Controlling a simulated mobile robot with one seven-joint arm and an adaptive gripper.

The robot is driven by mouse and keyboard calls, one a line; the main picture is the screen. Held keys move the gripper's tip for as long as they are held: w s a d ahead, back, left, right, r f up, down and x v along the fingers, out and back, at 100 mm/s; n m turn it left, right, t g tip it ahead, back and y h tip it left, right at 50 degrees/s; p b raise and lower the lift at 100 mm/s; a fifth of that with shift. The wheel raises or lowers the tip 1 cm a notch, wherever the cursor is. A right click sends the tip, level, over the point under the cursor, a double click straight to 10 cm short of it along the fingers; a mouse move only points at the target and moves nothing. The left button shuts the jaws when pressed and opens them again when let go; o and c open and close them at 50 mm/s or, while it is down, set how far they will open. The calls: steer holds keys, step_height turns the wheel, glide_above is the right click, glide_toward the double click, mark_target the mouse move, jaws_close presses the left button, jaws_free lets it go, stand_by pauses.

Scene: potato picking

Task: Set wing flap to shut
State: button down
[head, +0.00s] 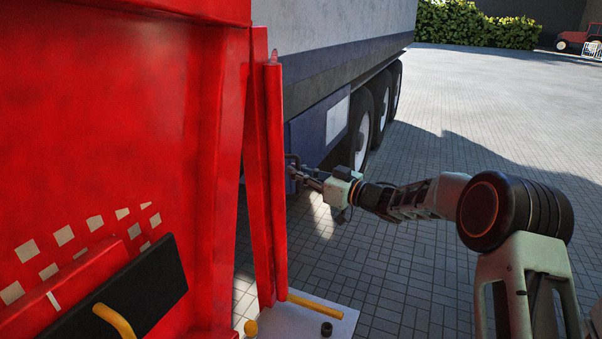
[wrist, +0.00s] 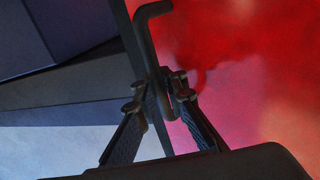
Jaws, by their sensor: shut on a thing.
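A tall, narrow red panel (head: 273,170), which looks like the wing flap, stands upright at the edge of the large red machine body (head: 120,100). My gripper (head: 300,176) is at its right side, in front of the trailer. In the wrist view my gripper (wrist: 160,98) is shut on a dark bent handle (wrist: 146,45), whose hooked end sticks out beyond the fingertips. In the head view the handle (head: 291,161) is small and partly hidden by the panel. A blurred red surface fills the right of the wrist view. Where the handle joins the flap is unclear.
A grey trailer (head: 340,40) with several dark wheels (head: 380,95) stands close behind my gripper. A yellow bar (head: 316,306) and a small black cap (head: 326,329) are low at the panel's foot. Paved ground (head: 480,100) is open to the right.

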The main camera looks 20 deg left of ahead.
steer(key=c, duration=2)
jaws_free()
steer(key=shift+s, duration=0.1)
steer(key=shift+c, duration=0.2)
steer(key=shift+d, duration=0.35)
steer(key=v, duration=1.1)
steer(key=shift+s+d+f, duration=0.1)
steer(key=shift+s, duration=0.05)
